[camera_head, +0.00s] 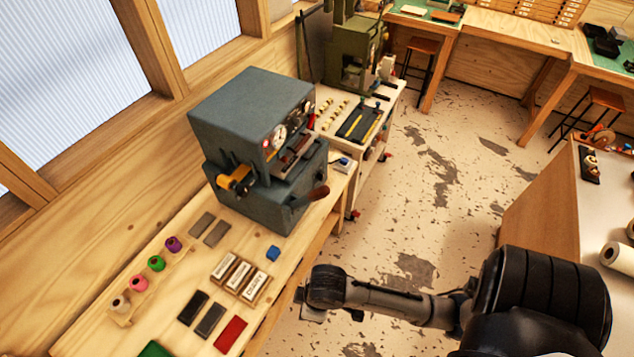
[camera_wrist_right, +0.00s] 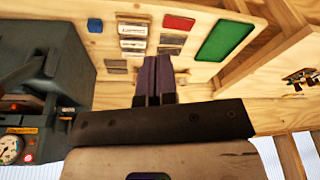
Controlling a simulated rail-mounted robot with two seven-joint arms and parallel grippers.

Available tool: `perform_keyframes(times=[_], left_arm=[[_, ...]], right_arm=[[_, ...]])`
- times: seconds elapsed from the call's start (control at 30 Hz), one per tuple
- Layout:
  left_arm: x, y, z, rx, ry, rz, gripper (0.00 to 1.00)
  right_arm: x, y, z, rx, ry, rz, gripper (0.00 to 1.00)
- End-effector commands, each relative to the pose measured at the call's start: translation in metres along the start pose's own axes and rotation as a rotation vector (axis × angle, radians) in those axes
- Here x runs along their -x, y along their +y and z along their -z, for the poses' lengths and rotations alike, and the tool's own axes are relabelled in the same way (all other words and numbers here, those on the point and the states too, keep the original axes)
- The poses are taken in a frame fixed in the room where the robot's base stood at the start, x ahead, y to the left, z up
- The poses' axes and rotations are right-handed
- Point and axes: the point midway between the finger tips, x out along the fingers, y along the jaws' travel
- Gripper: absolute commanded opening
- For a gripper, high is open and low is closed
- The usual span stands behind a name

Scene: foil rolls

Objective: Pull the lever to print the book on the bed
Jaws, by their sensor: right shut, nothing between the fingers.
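The blue-grey press (camera_head: 250,105) stands on the wooden bench, with round gauges on its front; its side shows at the left of the right wrist view (camera_wrist_right: 60,60). A lever with a brown grip (camera_head: 318,193) sticks out low on the press's right side. A narrow bed (camera_head: 296,155) shows on the press front; I cannot make out a book on it. My right gripper (camera_head: 299,295) is at the bench's front edge, apart from the press and lever. In the right wrist view its fingers (camera_wrist_right: 153,75) are together and empty. My left gripper is out of view.
On the bench lie coloured spools (camera_head: 156,262), labelled blocks (camera_head: 239,275), a red pad (camera_head: 230,334) and a small blue block (camera_head: 273,253). A white cart (camera_head: 357,150) and a green machine (camera_head: 355,50) stand behind.

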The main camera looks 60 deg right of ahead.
Motion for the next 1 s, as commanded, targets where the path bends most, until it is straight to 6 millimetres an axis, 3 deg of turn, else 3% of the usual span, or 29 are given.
perform_keyframes(times=[0.03,0.13,0.23,0.33,0.5,0.7,0.83,1.0], left_arm=[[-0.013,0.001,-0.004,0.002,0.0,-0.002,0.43],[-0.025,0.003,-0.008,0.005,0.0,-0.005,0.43],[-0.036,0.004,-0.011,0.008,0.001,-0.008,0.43],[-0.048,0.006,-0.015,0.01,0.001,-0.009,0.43],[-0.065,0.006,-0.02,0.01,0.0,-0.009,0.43],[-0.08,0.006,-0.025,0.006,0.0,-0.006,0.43],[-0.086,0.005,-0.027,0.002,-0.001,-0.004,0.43],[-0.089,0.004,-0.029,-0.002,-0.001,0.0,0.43]], right_arm=[[-0.018,0.021,0.017,0.04,-0.026,-0.007,0.0],[-0.033,0.059,0.045,0.085,-0.095,-0.007,0.0],[-0.036,0.107,0.071,0.094,-0.169,-0.022,0.0],[-0.026,0.161,0.093,0.067,-0.241,-0.042,0.0],[0.019,0.253,0.118,-0.049,-0.324,-0.059,0.0],[0.087,0.332,0.123,-0.213,-0.354,-0.039,0.0],[0.121,0.362,0.12,-0.291,-0.348,-0.015,0.0],[0.145,0.38,0.115,-0.347,-0.339,0.008,0.0]])
